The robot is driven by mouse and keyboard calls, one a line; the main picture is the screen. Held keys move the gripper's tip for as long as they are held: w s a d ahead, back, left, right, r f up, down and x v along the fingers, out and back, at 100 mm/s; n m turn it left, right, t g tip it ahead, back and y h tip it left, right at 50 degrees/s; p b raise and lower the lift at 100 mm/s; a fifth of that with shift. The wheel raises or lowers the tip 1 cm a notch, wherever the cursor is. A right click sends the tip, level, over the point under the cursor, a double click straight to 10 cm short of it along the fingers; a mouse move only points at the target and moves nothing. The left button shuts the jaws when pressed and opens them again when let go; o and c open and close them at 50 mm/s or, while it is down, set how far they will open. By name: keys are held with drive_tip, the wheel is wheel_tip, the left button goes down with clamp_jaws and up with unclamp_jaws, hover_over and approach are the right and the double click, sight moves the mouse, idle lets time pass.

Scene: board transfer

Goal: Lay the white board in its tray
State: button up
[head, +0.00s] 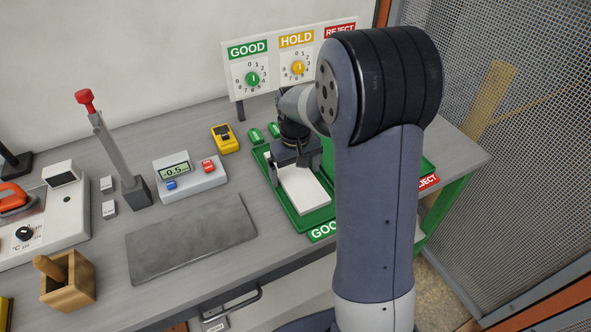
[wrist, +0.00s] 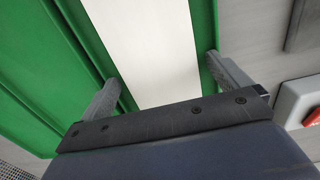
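The white board (head: 303,193) lies flat inside the green tray marked GOOD (head: 323,220) in the head view. My gripper (head: 294,172) is over the far part of the board and hides its far end. In the wrist view, the board (wrist: 150,40) runs between the two grey fingers of my gripper (wrist: 163,68). The fingers are spread wider than the board. Green tray floor shows between the board and the right finger; the left finger is close to the board's edge, and I cannot tell if it touches.
A panel with GOOD, HOLD and REJECT dials (head: 272,72) stands behind the tray. A yellow meter (head: 225,139), a grey display box (head: 190,176) and a bare grey mat (head: 190,240) lie to the left. My arm hides much of the bench's right side.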

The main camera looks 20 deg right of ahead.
drive_tip(key=shift+r, duration=0.1)
wheel_tip(320, 180, up, 11)
idle(0.6)
